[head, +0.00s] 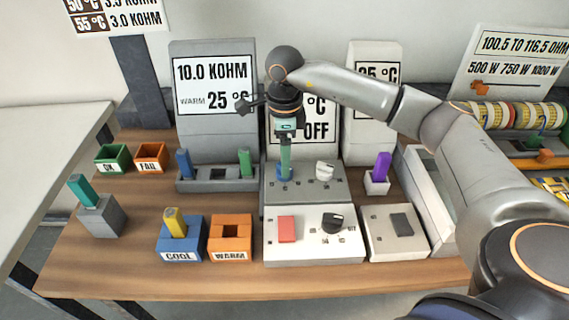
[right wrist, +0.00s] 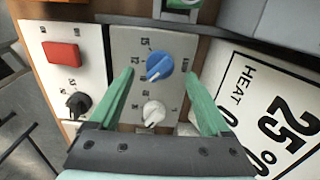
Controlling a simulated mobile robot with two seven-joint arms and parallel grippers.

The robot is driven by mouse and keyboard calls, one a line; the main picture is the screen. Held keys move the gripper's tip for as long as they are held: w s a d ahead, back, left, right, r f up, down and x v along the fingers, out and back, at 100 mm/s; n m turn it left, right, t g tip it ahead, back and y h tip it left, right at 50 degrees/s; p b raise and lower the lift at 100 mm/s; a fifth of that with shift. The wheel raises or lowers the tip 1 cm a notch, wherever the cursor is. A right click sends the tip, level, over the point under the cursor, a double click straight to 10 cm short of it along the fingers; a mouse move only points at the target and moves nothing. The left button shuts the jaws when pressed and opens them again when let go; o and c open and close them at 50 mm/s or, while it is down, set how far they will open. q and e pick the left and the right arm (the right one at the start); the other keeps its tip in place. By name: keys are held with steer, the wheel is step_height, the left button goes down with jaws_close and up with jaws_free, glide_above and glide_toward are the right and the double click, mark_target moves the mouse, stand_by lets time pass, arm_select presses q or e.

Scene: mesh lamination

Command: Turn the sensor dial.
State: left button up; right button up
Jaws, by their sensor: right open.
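A grey panel box (head: 335,188) at the middle of the table bears two dials. One is a blue dial (right wrist: 159,66) with a pale pointer mark. The other is a white dial (right wrist: 153,111), which also shows in the head view (head: 325,169). I cannot read which one is named the sensor dial. My right gripper (head: 285,174) points down over the blue dial, and its green fingers mostly hide that dial in the head view. In the right wrist view the fingers (right wrist: 160,73) are open, one on either side of the blue dial, apparently not touching it. My left gripper is not in view.
In front stands a white panel with a red block (head: 286,229) and a black dial (head: 332,222). A grey rack (head: 216,184) with blue and green pieces is at the left, a purple piece (head: 382,166) at the right. Display boards (head: 213,60) stand close behind.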

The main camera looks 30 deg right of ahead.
step_height(320, 180, up, 9)
stand_by(0.3)
stand_by(0.5)
